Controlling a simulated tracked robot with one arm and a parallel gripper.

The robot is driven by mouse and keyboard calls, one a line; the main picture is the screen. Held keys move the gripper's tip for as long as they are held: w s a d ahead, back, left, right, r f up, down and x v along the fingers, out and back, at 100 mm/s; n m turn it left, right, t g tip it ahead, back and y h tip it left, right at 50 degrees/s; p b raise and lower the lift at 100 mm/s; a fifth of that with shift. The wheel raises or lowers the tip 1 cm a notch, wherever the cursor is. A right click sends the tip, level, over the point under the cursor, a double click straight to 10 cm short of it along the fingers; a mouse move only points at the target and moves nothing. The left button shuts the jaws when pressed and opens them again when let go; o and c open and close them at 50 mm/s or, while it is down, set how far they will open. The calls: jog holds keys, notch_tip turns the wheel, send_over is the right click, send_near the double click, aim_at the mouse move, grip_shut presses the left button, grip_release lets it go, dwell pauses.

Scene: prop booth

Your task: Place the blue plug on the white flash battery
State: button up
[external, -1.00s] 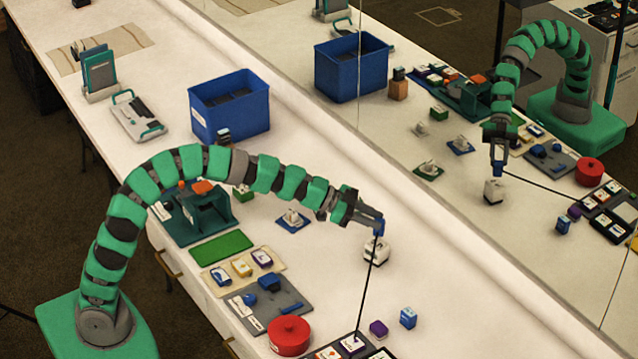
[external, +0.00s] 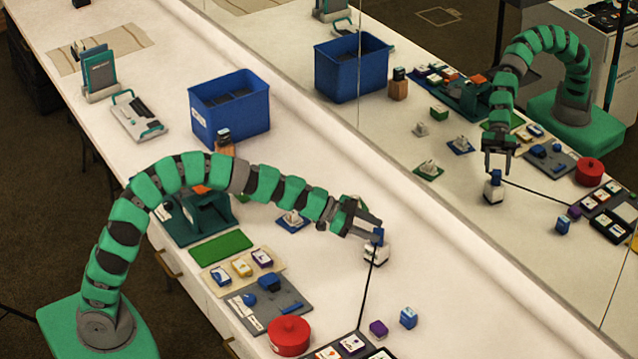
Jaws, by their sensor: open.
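The blue plug (external: 377,236) sits upright on top of the white flash battery (external: 376,255), touching it. A black cord runs from the plug down toward the dark tray at the front edge. My gripper (external: 379,227) is open, with its fingers just above and beside the plug. The mirror also shows the plug (external: 495,177) on the battery (external: 493,192), with my open gripper (external: 498,160) above it and a gap between them. The exact clearance at the fingertips is hard to tell.
A red round container (external: 289,336), a grey board (external: 270,303) and a dark tray (external: 378,354) lie in front. A purple block (external: 378,328) and a blue block (external: 408,318) stand nearby. A blue bin (external: 230,107) is farther back. The mirror wall borders the counter.

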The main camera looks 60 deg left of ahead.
jog(key=shift+r, duration=0.1)
jog(key=p+v, duration=0.1)
jog(key=v, duration=1.1)
jog(key=shift+p, duration=0.35)
jog(key=s+a+r+n+t+y, duration=0.2)
jog(key=s+a+r, duration=0.3)
jog(key=r, duration=0.8)
jog(key=s+a+r+n+t+y, duration=0.2)
jog(key=s+a+r+n+y, duration=0.2)
jog(key=s+r, duration=0.4)
jog(key=s+a+r+n+t+y, duration=0.1)
jog(key=s+a+r+n+y, duration=0.2)
jog(key=r, duration=1.6)
jog(key=s+a, duration=0.3)
jog(key=shift+s+a+t+y, duration=0.3)
jog(key=shift+s+t, duration=0.05)
jog(key=shift+t, duration=0.05)
jog(key=shift+r, duration=0.15)
